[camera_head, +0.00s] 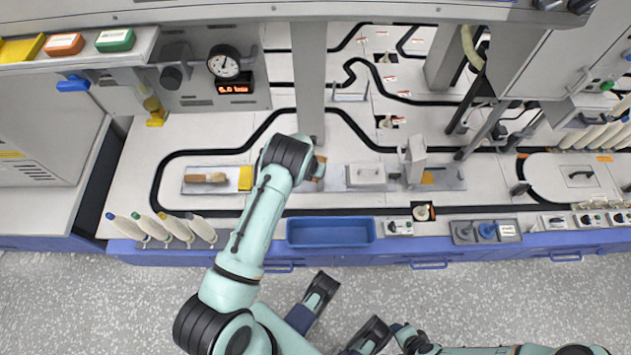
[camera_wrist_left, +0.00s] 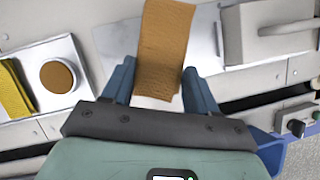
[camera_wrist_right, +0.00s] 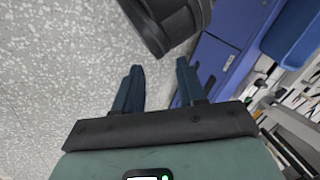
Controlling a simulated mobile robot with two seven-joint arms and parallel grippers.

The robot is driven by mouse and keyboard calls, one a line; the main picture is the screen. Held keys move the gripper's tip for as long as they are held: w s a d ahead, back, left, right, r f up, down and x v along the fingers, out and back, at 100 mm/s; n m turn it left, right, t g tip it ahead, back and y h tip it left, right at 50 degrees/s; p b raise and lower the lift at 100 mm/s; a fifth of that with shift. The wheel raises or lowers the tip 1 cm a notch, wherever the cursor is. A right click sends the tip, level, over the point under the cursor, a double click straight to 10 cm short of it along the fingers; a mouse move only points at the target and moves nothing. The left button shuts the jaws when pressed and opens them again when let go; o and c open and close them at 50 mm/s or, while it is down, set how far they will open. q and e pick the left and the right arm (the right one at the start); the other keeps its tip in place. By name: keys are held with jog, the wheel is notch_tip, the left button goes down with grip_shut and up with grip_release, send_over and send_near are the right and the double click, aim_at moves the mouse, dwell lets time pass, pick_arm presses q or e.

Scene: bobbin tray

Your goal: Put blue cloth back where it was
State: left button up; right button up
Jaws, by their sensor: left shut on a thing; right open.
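My left gripper (camera_wrist_left: 160,78) is shut on an orange-brown cloth-like strip (camera_wrist_left: 165,35), which stands out beyond the fingertips over a grey plate (camera_wrist_left: 118,38). In the head view my left wrist mostly hides this gripper, and only a bit of brown (camera_head: 320,168) shows beside it. I cannot tell whether the strip touches the plate. I see no certain blue cloth; a small blue thing (camera_head: 72,84) is at the shelf's edge at the upper left. My right gripper (camera_wrist_right: 160,75) is open and empty above the floor, in front of the bench.
An empty blue tray (camera_head: 330,232) sits at the bench's front edge. A grey post (camera_head: 309,80) rises behind.

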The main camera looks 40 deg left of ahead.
aim_at(314, 184)
pick_arm(q)
notch_tip(314, 184, down, 3)
jog(key=shift+r+b, duration=0.1)
jog(key=shift+b, duration=0.7)
jog(key=shift+f+b, duration=0.3)
notch_tip(314, 184, down, 3)
jog(key=shift+r+b, duration=0.2)
jog(key=shift+b, duration=0.3)
jog(key=shift+f, duration=0.45)
pick_arm(e)
jog(key=w+d+f+t, duration=0.1)
jog(key=w+d+f, duration=0.1)
jog(key=w+f, duration=0.1)
jog(key=shift+w+d+f+h, duration=0.15)
jog(key=shift+d+f+h, duration=0.15)
jog(key=shift+f, duration=0.35)
pick_arm(q)
jog(key=shift+f, duration=0.15)
jog(key=o, duration=0.9)
jog(key=shift+o, duration=0.2)
pick_arm(e)
jog(key=shift+f, duration=0.1)
